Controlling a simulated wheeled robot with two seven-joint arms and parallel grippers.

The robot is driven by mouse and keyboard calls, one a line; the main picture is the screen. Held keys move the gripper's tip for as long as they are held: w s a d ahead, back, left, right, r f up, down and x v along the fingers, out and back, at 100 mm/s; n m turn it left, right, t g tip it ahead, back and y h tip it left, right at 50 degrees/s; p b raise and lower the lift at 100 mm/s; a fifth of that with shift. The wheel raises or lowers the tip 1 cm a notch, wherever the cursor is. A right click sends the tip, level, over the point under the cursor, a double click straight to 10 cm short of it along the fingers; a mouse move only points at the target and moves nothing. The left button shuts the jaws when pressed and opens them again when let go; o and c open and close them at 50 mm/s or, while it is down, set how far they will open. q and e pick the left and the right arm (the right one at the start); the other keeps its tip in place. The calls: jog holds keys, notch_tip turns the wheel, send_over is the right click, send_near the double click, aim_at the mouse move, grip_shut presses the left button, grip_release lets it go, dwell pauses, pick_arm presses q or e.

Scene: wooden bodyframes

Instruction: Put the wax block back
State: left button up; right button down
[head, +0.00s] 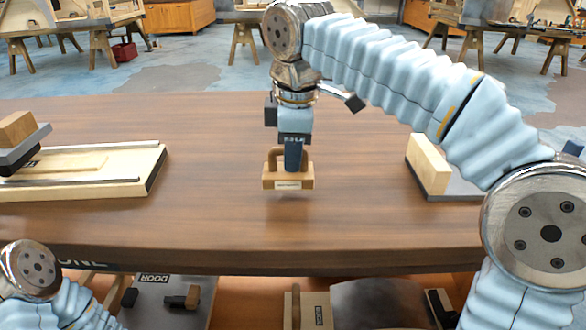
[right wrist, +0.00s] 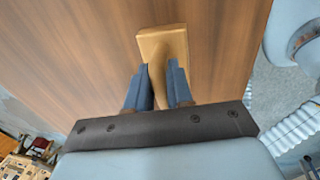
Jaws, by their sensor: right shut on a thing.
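A tan block with a loop handle (head: 288,182), seemingly the wax block, hangs from my right gripper (head: 292,165) over the middle of the table. It carries a small pale label, too small to read. The gripper points down and is shut on the handle. In the right wrist view the block (right wrist: 163,43) shows beyond the two blue fingers (right wrist: 157,80), which close on its handle from both sides. The block looks upright and just above the tabletop, with a faint shadow below. My left arm shows at the lower left; its gripper is out of view.
A pale wooden board with metal rails (head: 130,167) lies on the table (head: 350,230) at left, with a grey and wooden block (head: 22,140) over it. A pale block (head: 428,165) stands on a dark board at right. The table between is clear. A lower shelf holds several labelled things.

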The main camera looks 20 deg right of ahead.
aim_at(297, 177)
jog(key=shift+f, duration=1.55)
jog(key=shift+f+b, duration=0.1)
jog(key=shift+b, duration=0.2)
jog(key=c, duration=1)
grip_release()
notch_tip(297, 177, up, 12)
jog(key=s+p, duration=0.2)
jog(key=p, duration=0.1)
jog(key=shift+s, duration=0.1)
